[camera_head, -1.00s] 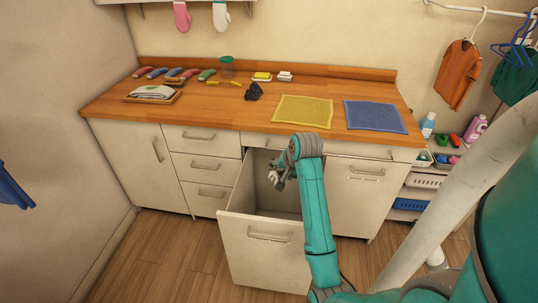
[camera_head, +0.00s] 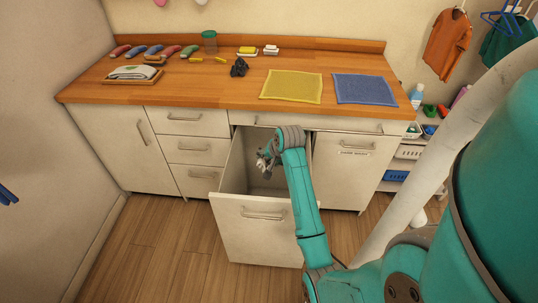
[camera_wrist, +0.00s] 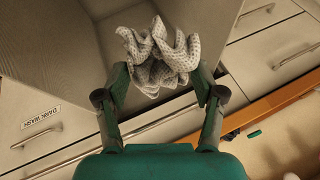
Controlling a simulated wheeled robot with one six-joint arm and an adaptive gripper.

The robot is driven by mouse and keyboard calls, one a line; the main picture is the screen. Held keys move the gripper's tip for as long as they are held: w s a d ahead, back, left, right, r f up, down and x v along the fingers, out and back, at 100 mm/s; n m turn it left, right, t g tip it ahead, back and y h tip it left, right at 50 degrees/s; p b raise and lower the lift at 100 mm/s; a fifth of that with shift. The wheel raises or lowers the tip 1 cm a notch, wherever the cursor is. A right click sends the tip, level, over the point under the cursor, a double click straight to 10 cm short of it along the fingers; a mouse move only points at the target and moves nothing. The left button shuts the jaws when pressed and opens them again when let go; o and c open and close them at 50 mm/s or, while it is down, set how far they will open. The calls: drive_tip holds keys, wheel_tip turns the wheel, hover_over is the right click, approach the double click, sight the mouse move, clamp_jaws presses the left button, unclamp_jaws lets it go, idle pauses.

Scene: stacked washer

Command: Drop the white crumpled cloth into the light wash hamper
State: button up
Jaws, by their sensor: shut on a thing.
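The white crumpled cloth (camera_wrist: 160,55), knitted and greyish, is pinched between the fingers of my gripper (camera_wrist: 161,82) in the wrist view. In the head view the cloth (camera_head: 261,166) is small and partly hidden by my gripper (camera_head: 265,158). A deep white pull-out hamper (camera_head: 262,229) stands open under the counter. My gripper with the cloth is at its opening, and its grey inner walls (camera_wrist: 60,40) surround the cloth in the wrist view. No label on this open hamper is legible. The neighbouring closed front (camera_wrist: 40,117) reads "DARK WASH".
The closed labelled front (camera_head: 342,177) is right of the open hamper, with drawers (camera_head: 205,151) to its left. The wooden counter (camera_head: 220,92) above holds a yellow cloth (camera_head: 291,86), a blue cloth (camera_head: 364,89) and small items. A shelf (camera_head: 408,152) stands at the right.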

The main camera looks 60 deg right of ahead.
drive_tip(key=o, duration=1.1)
drive_tip(key=v, duration=1.2)
drive_tip(key=shift+f, duration=0.1)
